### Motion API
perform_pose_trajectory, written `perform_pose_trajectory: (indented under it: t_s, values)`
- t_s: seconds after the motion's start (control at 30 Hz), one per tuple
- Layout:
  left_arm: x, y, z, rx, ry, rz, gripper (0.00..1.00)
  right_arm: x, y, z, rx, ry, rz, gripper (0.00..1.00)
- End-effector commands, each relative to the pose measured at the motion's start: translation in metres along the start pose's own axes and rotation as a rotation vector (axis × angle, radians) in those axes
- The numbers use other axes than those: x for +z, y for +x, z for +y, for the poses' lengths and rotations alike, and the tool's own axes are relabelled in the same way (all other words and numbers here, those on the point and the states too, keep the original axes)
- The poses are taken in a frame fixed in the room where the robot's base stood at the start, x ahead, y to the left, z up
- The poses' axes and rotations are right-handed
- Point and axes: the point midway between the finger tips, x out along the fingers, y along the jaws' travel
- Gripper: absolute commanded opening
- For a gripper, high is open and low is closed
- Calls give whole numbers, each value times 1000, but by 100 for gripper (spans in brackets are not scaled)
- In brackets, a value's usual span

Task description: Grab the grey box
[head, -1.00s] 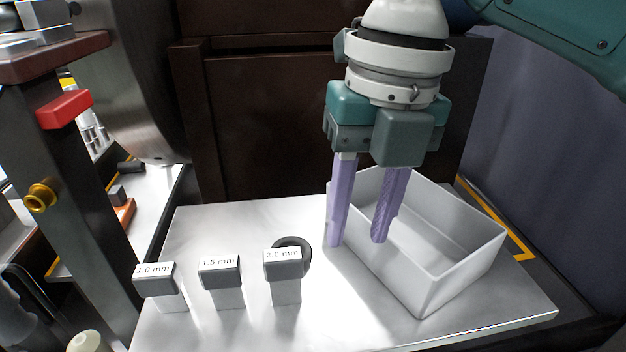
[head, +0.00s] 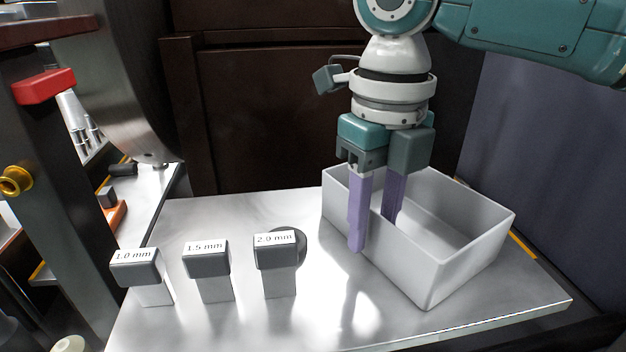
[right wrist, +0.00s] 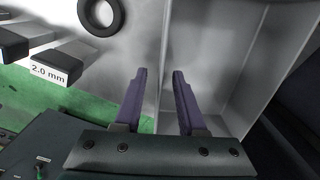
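The grey box (head: 458,262) is an open, empty, light grey bin on the right of the metal table in the head view. Its wall also shows in the right wrist view (right wrist: 166,60). My right gripper (head: 375,232) points down at the box's left wall, with purple fingers apart. One finger is outside the wall and the other is on the inner side, so the wall lies between them. The right wrist view shows the fingers (right wrist: 155,75) on either side of the wall, with gaps. I cannot tell how deep they reach. My left gripper is not in view.
Labelled blocks of 1.0 mm (head: 137,270), 1.5 mm (head: 207,262) and 2.0 mm (head: 276,255) stand left of the box on the table (head: 330,325). A dark ring (right wrist: 101,14) lies behind the 2.0 mm block. A dark cabinet (head: 260,120) stands behind.

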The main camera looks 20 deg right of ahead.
Motion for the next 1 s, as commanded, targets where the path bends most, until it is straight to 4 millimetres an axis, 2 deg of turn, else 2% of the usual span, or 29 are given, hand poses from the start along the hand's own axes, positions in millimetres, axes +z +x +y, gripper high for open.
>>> perform_pose_trajectory:
  t_s: [0.03,0.13,0.4,0.73,1.0]
  values:
    - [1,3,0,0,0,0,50,-1,9,0,0,0,2,40]
    - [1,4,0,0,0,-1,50,-1,18,0,0,-2,1,40]
    - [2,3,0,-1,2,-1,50,0,20,0,-1,-1,-1,39]
    - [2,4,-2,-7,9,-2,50,0,19,0,-1,-1,-1,2]
    - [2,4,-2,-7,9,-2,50,0,19,0,-1,-1,-1,0]
